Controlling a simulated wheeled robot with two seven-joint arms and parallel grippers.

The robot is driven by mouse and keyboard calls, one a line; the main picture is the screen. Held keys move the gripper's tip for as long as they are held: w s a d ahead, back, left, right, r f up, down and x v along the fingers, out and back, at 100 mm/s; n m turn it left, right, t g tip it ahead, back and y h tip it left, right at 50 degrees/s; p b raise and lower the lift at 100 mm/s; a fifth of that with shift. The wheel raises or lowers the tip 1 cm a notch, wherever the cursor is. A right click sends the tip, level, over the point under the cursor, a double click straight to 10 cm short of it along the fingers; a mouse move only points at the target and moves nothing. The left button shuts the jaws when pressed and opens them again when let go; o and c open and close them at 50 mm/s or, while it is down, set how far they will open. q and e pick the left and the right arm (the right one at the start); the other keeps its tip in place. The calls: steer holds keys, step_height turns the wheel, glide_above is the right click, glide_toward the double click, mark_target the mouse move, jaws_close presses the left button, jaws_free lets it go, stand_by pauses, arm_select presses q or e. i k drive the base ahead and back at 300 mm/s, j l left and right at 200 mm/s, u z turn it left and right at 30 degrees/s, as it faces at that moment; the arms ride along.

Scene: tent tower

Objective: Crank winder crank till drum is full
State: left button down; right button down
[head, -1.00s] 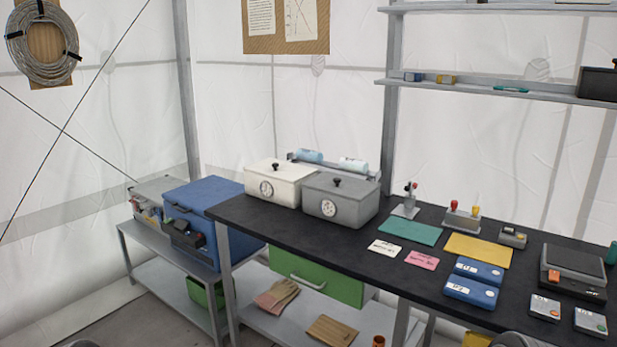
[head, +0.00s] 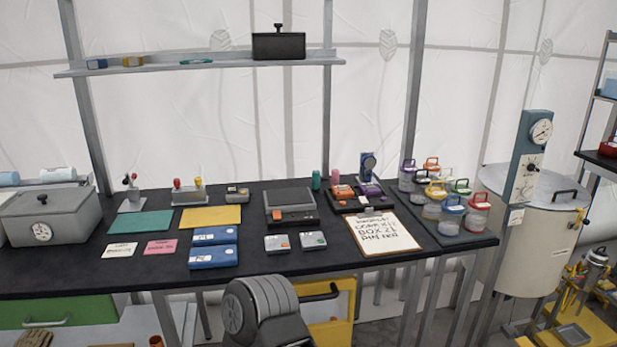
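I cannot make out a winder with a crank and drum for certain. A small dark blue upright device with a round part (head: 368,166) stands at the back of the black bench, right of centre. It is too small to tell whether it has a crank. A large pale cylindrical tank (head: 540,235) with a dark handle on its lid stands on the right, beside a blue-grey panel with dials (head: 528,155). I see no gripper for certain in the head view.
The black bench (head: 70,265) holds a grey lidded box (head: 45,217), blue cases (head: 213,256), a clipboard (head: 384,233) and a tray of jars with coloured lids (head: 450,215). A shelf (head: 200,63) hangs above. A yellow drawer unit (head: 330,318) is below.

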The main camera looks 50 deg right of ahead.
mark_target(370, 163)
steer(key=z, duration=1.95)
steer(key=i+l, duration=0.15)
steer(key=l, duration=0.2)
steer(key=i+l, duration=0.15)
steer(key=l, duration=0.15)
steer(key=i+l+u, duration=0.1)
steer(key=l, duration=0.25)
steer(key=i+l, duration=0.15)
steer(key=l, duration=0.2)
steer(key=i+l, duration=0.15)
steer(key=l, duration=0.2)
steer(key=i+l+u, duration=0.1)
steer(key=l, duration=0.2)
